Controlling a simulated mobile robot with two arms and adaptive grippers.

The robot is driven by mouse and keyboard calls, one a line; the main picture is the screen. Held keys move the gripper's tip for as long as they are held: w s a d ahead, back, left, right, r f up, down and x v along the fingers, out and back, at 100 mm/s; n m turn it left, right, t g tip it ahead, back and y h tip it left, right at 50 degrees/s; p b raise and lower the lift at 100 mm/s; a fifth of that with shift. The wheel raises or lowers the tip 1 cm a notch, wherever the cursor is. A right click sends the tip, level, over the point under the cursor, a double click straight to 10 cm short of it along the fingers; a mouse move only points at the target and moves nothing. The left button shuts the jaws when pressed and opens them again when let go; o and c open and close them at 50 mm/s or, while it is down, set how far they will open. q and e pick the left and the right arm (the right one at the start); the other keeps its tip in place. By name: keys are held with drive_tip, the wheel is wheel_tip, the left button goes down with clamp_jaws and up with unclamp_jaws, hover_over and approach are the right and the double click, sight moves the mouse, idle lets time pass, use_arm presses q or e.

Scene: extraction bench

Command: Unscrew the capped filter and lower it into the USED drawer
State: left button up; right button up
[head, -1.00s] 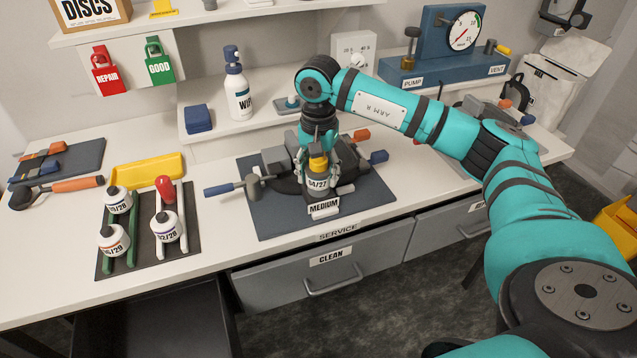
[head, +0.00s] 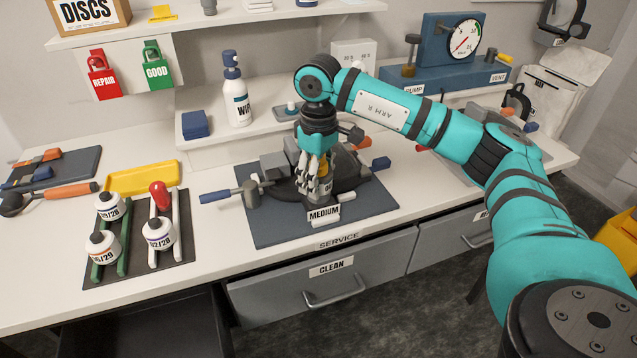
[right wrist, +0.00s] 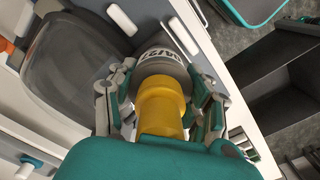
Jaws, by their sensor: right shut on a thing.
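The filter is at the dark holder on the blue-grey mat (head: 276,232), behind the MEDIUM label (head: 323,214). Whether it is still threaded in is hidden. No drawer marked USED is readable; the CLEAN drawer (head: 290,294) is shut. My left gripper is out of view.
A yellow tray (head: 143,178) and a spray bottle (head: 237,95) stand behind. A blue-handled tool (head: 230,194) sticks out left of the holder. The white front edge has bare room.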

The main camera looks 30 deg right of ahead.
drive_tip(key=o, duration=1.4)
drive_tip(key=shift+a, duration=0.1)
drive_tip(key=shift+c, duration=0.2)
